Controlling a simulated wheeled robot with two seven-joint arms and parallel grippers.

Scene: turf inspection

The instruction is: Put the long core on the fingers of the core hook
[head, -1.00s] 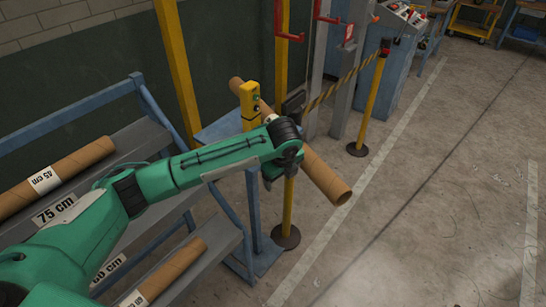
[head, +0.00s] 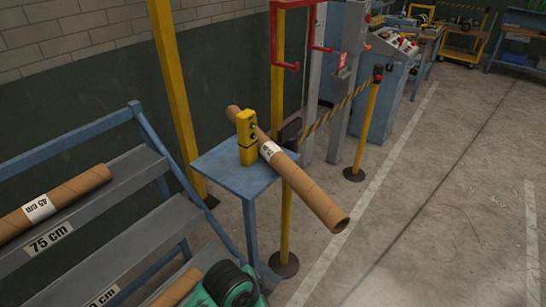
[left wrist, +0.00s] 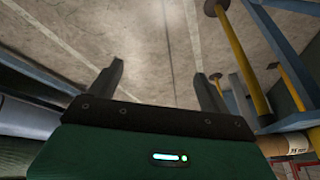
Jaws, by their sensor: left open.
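The long core (head: 318,200), a brown cardboard tube with a white label, lies slanted at the blue stand (head: 215,167), beside the yellow box. Its near end sticks out past the stand over the floor; what bears it underneath is hard to tell. The red hook with two fingers (head: 274,40), apparently the core hook, is behind it at the top, with no core on its visible fingers. My left gripper (left wrist: 158,68) is open and empty in the left wrist view. In the head view only part of my left arm shows at the bottom. My right gripper is not in view.
A yellow box (head: 247,137) with buttons stands on the blue stand. A grey rack (head: 135,185) at left holds a core marked 45 cm (head: 80,190) and another core (head: 178,288) below. A yellow post with a striped barrier (head: 363,130) stands right of the stand. Floor at right is clear.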

